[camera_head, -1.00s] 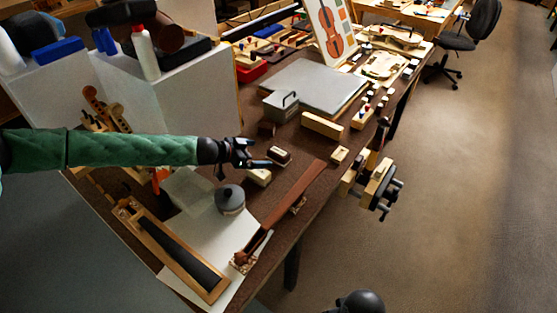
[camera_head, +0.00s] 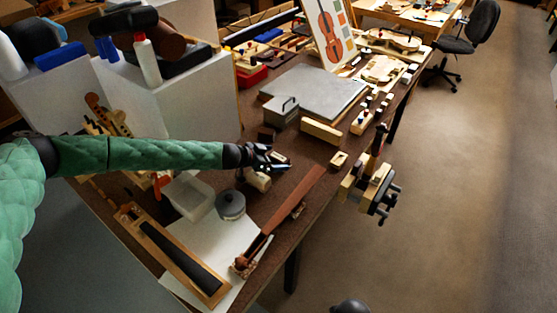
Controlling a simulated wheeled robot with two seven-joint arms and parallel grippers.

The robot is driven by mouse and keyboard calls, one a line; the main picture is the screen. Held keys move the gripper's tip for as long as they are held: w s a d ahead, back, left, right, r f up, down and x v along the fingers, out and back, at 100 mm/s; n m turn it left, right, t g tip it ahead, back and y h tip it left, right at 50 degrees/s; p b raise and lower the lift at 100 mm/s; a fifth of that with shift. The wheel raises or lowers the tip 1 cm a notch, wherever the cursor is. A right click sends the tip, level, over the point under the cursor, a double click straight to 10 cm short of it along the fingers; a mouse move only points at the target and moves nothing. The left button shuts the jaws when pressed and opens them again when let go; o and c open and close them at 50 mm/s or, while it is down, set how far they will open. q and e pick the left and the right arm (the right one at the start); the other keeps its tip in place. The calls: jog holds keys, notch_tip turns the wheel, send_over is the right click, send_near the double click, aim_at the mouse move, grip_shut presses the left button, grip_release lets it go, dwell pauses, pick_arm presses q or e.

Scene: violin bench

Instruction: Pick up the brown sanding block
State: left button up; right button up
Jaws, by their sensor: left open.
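The brown sanding block (camera_head: 279,157), a small dark brown block with a pale edge, lies on the brown bench top near the middle of the view. My left gripper (camera_head: 281,166) reaches in from the left and is open right at the block, covering part of it. I cannot tell whether the fingers touch it or straddle it.
A cream block (camera_head: 260,181) lies just below the gripper. A grey round tin (camera_head: 230,203), a clear tub (camera_head: 190,194) and a violin neck (camera_head: 290,208) are nearer. A dark block (camera_head: 266,134) and long wooden block (camera_head: 321,132) lie behind.

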pick_arm(q)
jog(key=shift+c, duration=0.2)
jog(key=c, duration=0.9)
